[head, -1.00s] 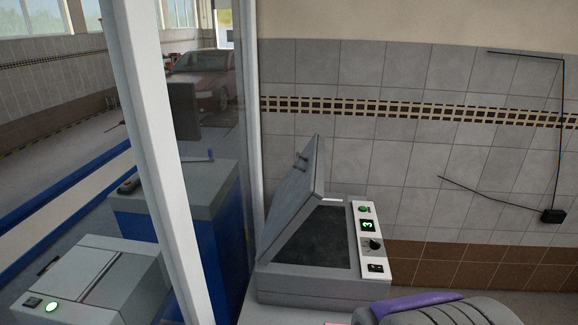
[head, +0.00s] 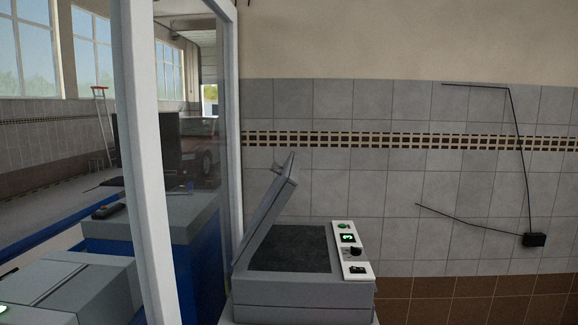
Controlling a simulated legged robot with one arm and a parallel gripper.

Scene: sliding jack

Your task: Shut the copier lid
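The grey copier (head: 300,290) stands low in the middle of the head view, against the tiled wall. Its lid (head: 266,212) is raised and tilted, hinged on the left side, with a small handle (head: 289,162) near its upper edge. The dark scanning bed (head: 292,250) is uncovered. A white control strip (head: 352,252) with a green button and a small display runs along the copier's right side. My gripper does not show in this view.
A white-framed glass partition (head: 150,160) stands just left of the copier. Beyond it are a blue-sided counter (head: 150,240) and a grey machine (head: 75,290). A black cable box (head: 534,240) hangs on the right wall.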

